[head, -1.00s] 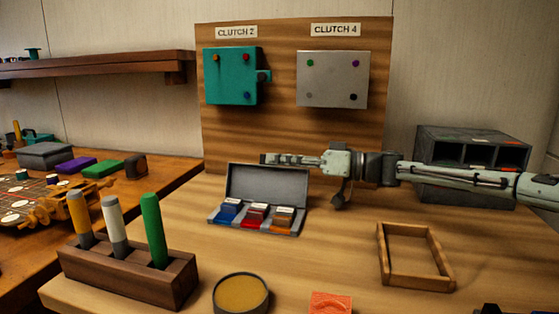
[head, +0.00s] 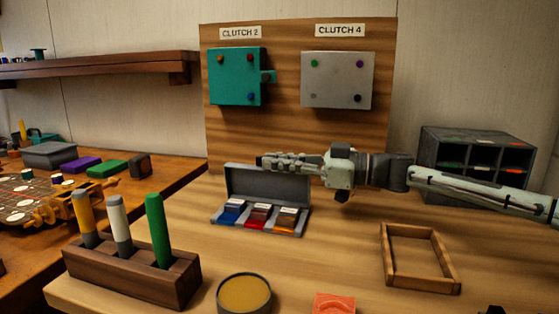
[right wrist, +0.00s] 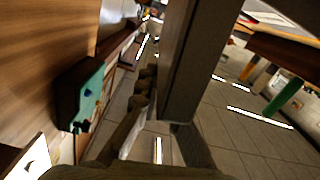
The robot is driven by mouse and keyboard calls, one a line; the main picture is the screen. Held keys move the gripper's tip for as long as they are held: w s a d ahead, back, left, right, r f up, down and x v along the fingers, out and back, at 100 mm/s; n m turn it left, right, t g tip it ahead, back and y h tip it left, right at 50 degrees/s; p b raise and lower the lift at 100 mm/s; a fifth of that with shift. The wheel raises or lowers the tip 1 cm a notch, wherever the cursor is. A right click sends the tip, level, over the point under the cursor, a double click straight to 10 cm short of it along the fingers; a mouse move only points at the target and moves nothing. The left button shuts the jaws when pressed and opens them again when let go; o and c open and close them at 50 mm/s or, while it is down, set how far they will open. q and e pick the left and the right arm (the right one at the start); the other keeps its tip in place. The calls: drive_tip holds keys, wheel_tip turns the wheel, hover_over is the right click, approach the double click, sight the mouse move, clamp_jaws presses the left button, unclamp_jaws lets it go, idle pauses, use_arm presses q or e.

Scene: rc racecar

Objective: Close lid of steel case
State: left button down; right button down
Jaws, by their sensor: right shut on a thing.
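The steel case (head: 259,228) lies on the wooden bench with its grey lid (head: 250,186) standing up at its back. Blue, red and orange blocks sit in a row in its base. My right gripper (head: 262,162) comes in from the right, level along the lid's top edge. It is shut on the lid, though the fingers hide the exact contact. In the right wrist view a broad grey bar crosses the middle; I cannot tell surely what part it is. My left gripper is not in view.
A wooden frame (head: 388,265) lies right of the case, and a pigeonhole box (head: 433,150) stands behind my right arm. A pen block (head: 160,283) and a round dish (head: 223,299) are in front. The board (head: 300,30) rises behind.

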drive_tip(key=shift+s+a+n, duration=0.1)
drive_tip(key=shift+s+n, duration=0.35)
drive_tip(key=shift+n, duration=0.05)
drive_tip(key=shift+f, duration=0.1)
drive_tip(key=c, duration=1.7)
unclamp_jaws()
drive_tip(key=d, duration=0.4)
drive_tip(key=s+d, duration=0.1)
drive_tip(key=d, duration=0.3)
drive_tip(key=s+d, duration=0.1)
drive_tip(key=d, duration=0.2)
drive_tip(key=shift+s+d, duration=0.2)
drive_tip(key=shift+d, duration=0.2)
